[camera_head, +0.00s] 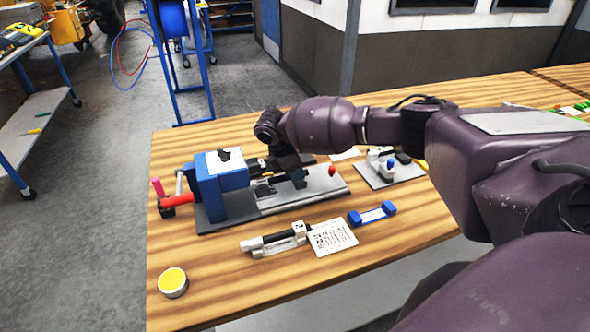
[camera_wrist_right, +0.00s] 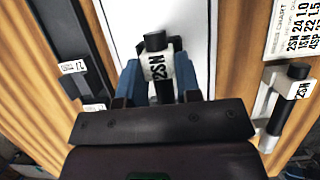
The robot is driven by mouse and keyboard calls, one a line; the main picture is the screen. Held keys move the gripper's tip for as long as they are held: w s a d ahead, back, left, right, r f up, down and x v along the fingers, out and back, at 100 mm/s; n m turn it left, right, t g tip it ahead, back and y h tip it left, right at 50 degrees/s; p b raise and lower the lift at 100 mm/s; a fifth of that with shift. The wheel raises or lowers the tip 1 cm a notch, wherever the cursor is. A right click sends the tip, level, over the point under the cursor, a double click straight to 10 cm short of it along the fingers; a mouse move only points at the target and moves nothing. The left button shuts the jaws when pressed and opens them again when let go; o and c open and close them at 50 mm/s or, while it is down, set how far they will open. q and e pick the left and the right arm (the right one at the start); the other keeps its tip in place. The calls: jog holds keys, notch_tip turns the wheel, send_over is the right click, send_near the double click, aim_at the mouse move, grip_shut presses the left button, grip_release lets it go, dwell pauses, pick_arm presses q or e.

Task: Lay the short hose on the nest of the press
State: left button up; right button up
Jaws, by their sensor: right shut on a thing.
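My right gripper (camera_head: 290,172) hangs over the grey bed of the press (camera_head: 222,185), right of its blue head. In the wrist view its blue fingers (camera_wrist_right: 158,85) are shut on a hose piece, which I take as the short hose (camera_wrist_right: 155,42). It has a black end and a white 2SN tag. Pale plate lies below it. The gripper hides most of the hose and the nest, so I cannot tell whether they touch. My left gripper is not in view.
Another tagged hose (camera_head: 277,237) lies in a holder at the front, beside a printed chart (camera_head: 332,237) and a blue-ended tool (camera_head: 372,213). A yellow-topped tin (camera_head: 173,282) stands front left. A small grey fixture (camera_head: 388,168) stands right of the press.

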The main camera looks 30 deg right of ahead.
aim_at(280, 176)
jog(key=shift+s+f, duration=0.1)
jog(key=shift+f, duration=0.4)
jog(key=o, duration=0.7)
jog(key=shift+c, duration=0.2)
jog(key=o, duration=0.4)
jog(key=shift+f, duration=0.25)
jog(key=shift+a, duration=0.1)
jog(key=shift+s, duration=0.1)
jog(key=shift+r, duration=0.25)
jog(key=v, duration=1.3)
jog(key=shift+d+r, duration=0.15)
jog(key=shift+d, duration=0.15)
